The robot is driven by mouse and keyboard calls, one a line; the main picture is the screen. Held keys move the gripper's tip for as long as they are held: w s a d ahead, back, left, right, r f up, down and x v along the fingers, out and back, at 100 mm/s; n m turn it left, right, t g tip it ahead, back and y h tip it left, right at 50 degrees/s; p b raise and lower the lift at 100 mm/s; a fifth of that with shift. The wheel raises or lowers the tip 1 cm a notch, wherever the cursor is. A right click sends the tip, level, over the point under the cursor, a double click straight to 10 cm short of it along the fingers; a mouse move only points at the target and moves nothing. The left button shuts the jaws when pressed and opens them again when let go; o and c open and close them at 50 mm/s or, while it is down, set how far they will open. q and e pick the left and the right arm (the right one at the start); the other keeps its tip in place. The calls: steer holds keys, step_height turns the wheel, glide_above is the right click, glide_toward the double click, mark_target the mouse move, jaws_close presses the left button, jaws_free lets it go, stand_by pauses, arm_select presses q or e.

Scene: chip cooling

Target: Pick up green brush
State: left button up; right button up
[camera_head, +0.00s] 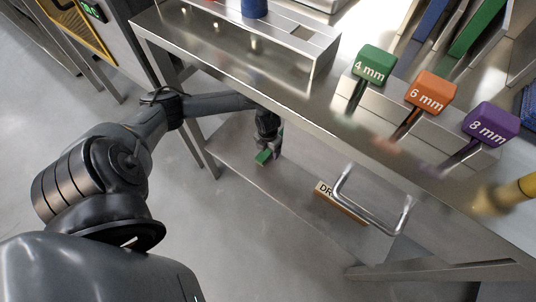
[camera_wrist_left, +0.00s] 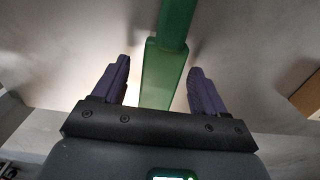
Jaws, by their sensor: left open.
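A green brush (camera_head: 263,157) lies at the lower shelf in the head view; only a small green part of it shows by my left gripper (camera_head: 270,147). In the left wrist view a wide green handle end (camera_wrist_left: 163,75) and a narrower green bar above it run up the picture. My left gripper's two purple fingers (camera_wrist_left: 160,78) stand apart, one on each side of the green handle, with gaps on both sides. I cannot tell whether the handle is at fingertip depth. The brush's bristles are not visible. My right gripper is out of view.
The steel bench (camera_head: 195,68) edge passes above my left arm. The lower shelf (camera_head: 285,190) carries a brown block marked "DR" (camera_head: 340,203) beside a metal handle (camera_head: 372,205). Green 4 mm (camera_head: 374,62), orange 6 mm (camera_head: 432,91) and purple 8 mm (camera_head: 491,124) tools stand on the bench.

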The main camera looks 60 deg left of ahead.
arm_select(q)
steer(key=shift+f, duration=0.45)
steer(key=c, duration=1.1)
steer(key=shift+r, duration=0.15)
steer(key=shift+c, duration=0.2)
